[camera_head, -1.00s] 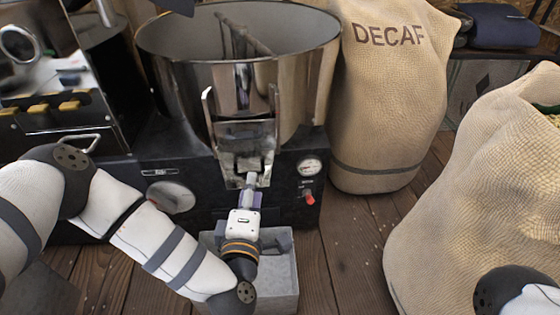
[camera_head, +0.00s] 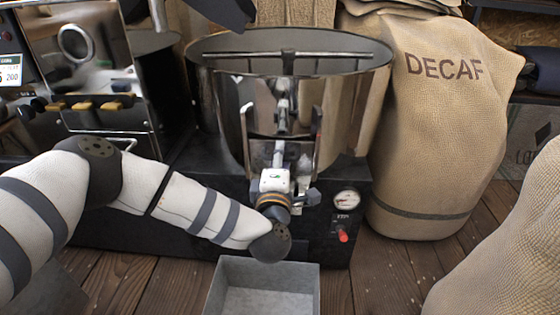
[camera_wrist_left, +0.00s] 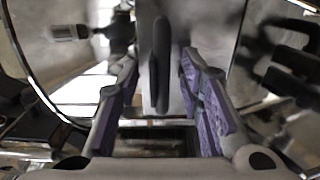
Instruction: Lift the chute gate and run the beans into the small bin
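The steel drum (camera_head: 215,105) has a chute on its front with two upright rails (camera_head: 246,145). My left gripper (camera_head: 281,150) is at the chute, between the rails, and hides much of the gate. In the left wrist view a dark upright handle (camera_wrist_left: 160,65) stands in front of a grey plate (camera_wrist_left: 180,95). My left gripper (camera_wrist_left: 163,92) is open there, with a purple-padded finger on each side of the handle and gaps showing. The small grey bin (camera_head: 313,290) stands on the floor below the chute; its visible inside looks empty. My right gripper is out of view.
A DECAF sack (camera_head: 435,130) stands at the right, with another sack (camera_head: 505,255) nearer. A machine with yellow-brown knobs (camera_head: 110,106) is at the left. Wooden floor shows around the bin.

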